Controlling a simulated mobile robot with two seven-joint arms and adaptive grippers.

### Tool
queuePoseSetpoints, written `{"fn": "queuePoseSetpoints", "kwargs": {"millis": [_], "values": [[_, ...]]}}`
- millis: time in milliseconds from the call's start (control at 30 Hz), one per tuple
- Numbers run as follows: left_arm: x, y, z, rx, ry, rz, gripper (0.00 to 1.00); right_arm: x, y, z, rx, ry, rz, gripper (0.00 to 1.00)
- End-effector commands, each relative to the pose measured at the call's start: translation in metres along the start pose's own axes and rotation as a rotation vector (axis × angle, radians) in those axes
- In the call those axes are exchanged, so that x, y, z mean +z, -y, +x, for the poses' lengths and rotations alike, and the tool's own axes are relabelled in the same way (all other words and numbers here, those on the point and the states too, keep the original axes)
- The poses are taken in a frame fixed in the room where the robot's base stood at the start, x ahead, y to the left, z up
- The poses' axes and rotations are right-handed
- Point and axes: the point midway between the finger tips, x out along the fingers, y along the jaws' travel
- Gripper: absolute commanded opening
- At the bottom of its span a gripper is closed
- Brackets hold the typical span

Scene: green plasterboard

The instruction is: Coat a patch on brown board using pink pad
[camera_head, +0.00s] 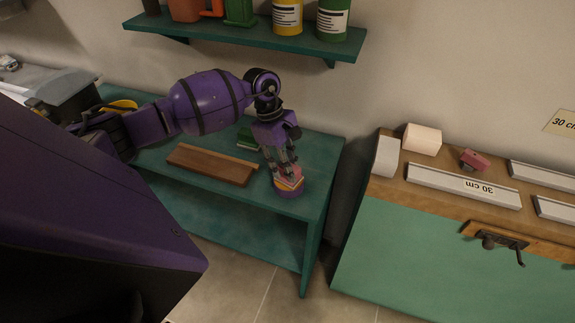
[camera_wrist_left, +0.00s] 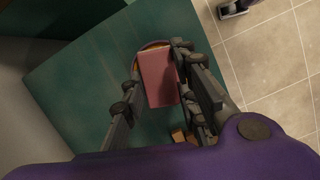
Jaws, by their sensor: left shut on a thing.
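The brown board (camera_head: 212,164) lies flat on the green table, left of my left gripper. My left gripper (camera_head: 284,166) points down near the table's right end and is shut on the pink pad (camera_wrist_left: 157,78). In the wrist view the pad sits between the two fingers (camera_wrist_left: 158,92). The pad is directly over a round purple dish (camera_head: 289,191) with a yellowish inside. I cannot tell whether the pad touches what is in the dish. A small brown corner (camera_wrist_left: 183,135), apparently of the board, shows below the pad in the wrist view. My right gripper is not in view.
A green block (camera_head: 247,138) lies behind the board. A shelf (camera_head: 250,38) with cans and bottles hangs above. A workbench (camera_head: 440,225) to the right, across a gap, carries pale blocks, a marked strip (camera_head: 465,186), a reddish block (camera_head: 475,160) and a vise (camera_head: 497,240).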

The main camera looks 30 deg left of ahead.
Motion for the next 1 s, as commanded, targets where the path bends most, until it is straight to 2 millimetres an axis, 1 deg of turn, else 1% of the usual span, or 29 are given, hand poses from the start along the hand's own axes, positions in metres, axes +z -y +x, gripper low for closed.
{"fn": "queuePoseSetpoints", "kwargs": {"millis": [33, 467, 733, 1000], "values": [[-0.001, 0.002, 0.003, -0.006, 0.000, -0.001, 0.07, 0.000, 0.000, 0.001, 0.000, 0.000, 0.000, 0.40], [0.000, 0.002, 0.002, -0.007, 0.000, -0.001, 0.07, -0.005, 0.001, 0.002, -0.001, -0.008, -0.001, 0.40], [0.007, 0.000, -0.021, 0.001, 0.000, 0.001, 0.07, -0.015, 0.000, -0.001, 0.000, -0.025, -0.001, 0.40], [0.013, 0.000, -0.042, 0.001, 0.000, 0.001, 0.07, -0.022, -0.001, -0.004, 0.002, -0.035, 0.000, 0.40]]}}
